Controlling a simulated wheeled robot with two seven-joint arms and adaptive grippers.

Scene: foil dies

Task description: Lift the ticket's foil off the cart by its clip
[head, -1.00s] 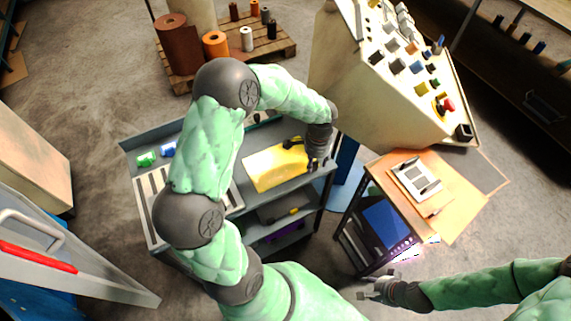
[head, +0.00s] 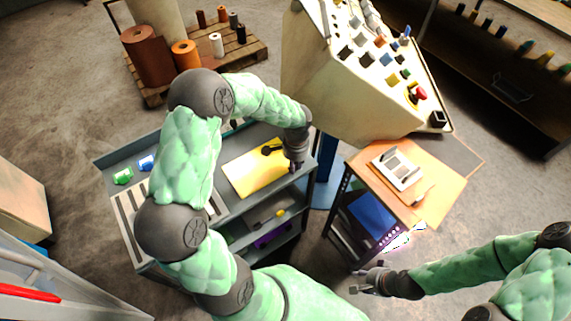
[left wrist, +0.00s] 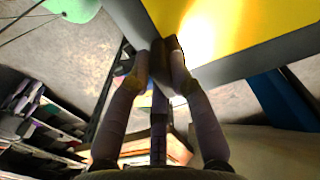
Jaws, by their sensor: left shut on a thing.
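The foil (head: 250,178) is a bright yellow sheet on the top of the grey cart (head: 222,220). It also fills the upper part of the left wrist view (left wrist: 235,30). My left gripper (head: 294,166) is at the foil's right end, by the cart's edge. In the left wrist view its fingers (left wrist: 161,68) are closed on a small dark piece at the foil's edge, which looks like the clip; the fingers partly hide it. A black thing (head: 271,149) shows on the foil's far right part. My right gripper (head: 364,284) is open and empty, away from the cart.
A wooden side table (head: 440,190) with a pale device (head: 397,168) stands right of the cart. A beige control console (head: 335,85) rises behind. Green (head: 122,176) and blue (head: 146,162) rolls lie at the cart's left. Lower shelves hold more items.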

